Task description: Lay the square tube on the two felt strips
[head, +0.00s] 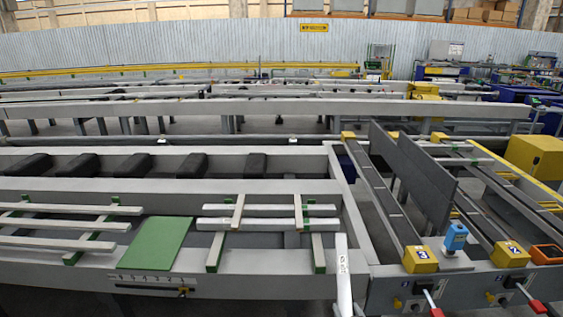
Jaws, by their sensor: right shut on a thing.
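Two pale square tubes lie side by side at the centre, a rear one (268,210) and a front one (268,224). I cannot tell from looks which pair is felt. My right gripper (342,242), a slim white shape seen nearly edge-on, stands at the front tube's right end and appears shut on it; its fingertips are not clear. My left gripper is out of view.
More pale tubes (45,222) lie on green strips at the left. A green panel (156,243) sits beside the middle strips. Tall dark plates (425,180), yellow blocks (420,259) and a blue device (455,237) stand to the right. Bare strip lengths show in front of the tubes.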

